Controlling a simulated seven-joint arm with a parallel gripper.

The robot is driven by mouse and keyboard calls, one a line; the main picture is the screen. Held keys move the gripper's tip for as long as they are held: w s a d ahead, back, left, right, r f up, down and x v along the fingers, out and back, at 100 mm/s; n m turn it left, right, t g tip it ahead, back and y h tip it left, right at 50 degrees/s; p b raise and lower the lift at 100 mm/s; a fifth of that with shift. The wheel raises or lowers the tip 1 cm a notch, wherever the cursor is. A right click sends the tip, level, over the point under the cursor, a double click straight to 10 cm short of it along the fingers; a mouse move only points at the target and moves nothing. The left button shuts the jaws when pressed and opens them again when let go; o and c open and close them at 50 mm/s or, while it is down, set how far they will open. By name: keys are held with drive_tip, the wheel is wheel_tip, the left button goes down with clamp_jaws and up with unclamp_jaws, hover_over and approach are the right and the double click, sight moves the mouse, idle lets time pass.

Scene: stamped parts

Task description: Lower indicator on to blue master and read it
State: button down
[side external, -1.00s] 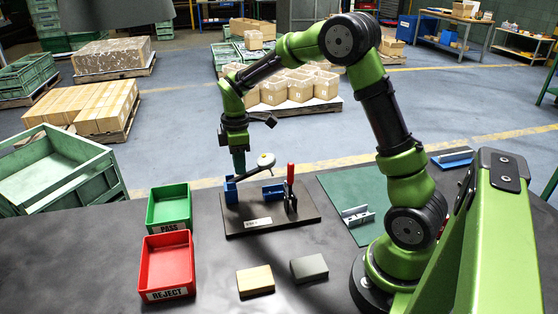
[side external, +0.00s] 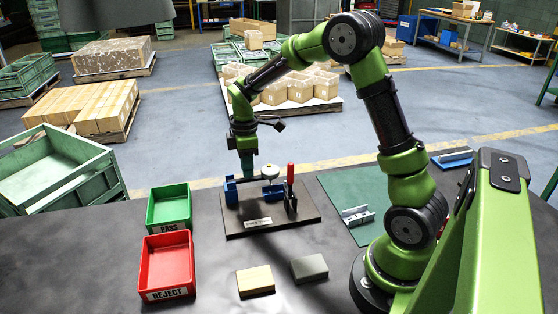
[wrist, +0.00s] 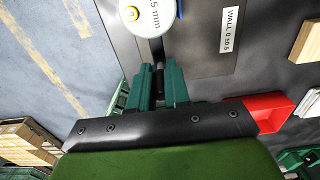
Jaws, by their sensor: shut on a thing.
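The indicator has a round white dial (side external: 269,171) on a dark arm, nearly level, above a blue block (side external: 272,192) on the fixture plate (side external: 270,220). This block appears to be the blue master; whether the indicator's tip touches it is hidden. Another blue block (side external: 230,192) stands at the arm's left end. My gripper (side external: 248,174) is shut on the dark indicator arm, left of the dial. In the wrist view, its green fingers (wrist: 160,80) close around the arm, and the dial (wrist: 150,14) is cut by the top edge; its reading is not visible.
A red-handled clamp (side external: 291,176) stands right of the dial. Green PASS (side external: 169,228) and red REJECT (side external: 167,295) trays lie left. A tan block (side external: 255,280) and grey block (side external: 309,267) lie in front. Silver channel-like parts (side external: 357,215) rest on the green mat (side external: 340,188).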

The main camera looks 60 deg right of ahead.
drive_tip(key=shift+s+d+f, duration=0.1)
drive_tip(key=c, duration=1.2)
unclamp_jaws()
drive_tip(key=shift+o, duration=0.2)
drive_tip(key=shift+r, duration=4.1)
